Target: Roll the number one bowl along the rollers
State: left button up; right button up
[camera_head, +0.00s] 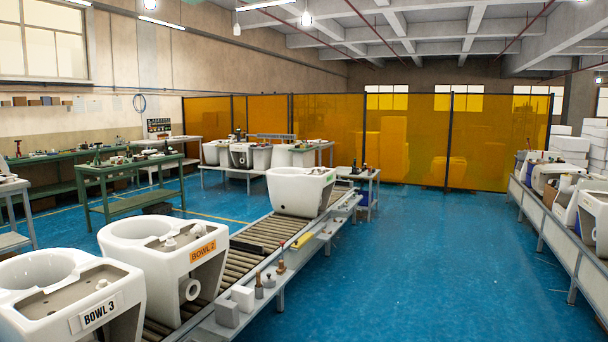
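A roller conveyor (262,235) runs from the lower left toward the back centre. Three white toilet bowls stand upright on it. The nearest bowl (50,292) has a white label reading BOWL 3. The middle bowl (160,262) has an orange label reading BOWL 2. The farthest bowl (299,191) stands apart near the far end, and I can read no number on it. Neither of my grippers shows in this view.
Small fittings and grey blocks (228,313) sit on the conveyor's right-hand side shelf. Green workbenches (128,174) stand at the left. Orange screens (400,140) close off the back. A long bench (538,213) with white ware runs along the right. Blue floor between is clear.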

aim_at(294, 191)
jog(key=z, duration=0.15)
jog(key=i, duration=7.05)
jog(key=l+u, duration=0.15)
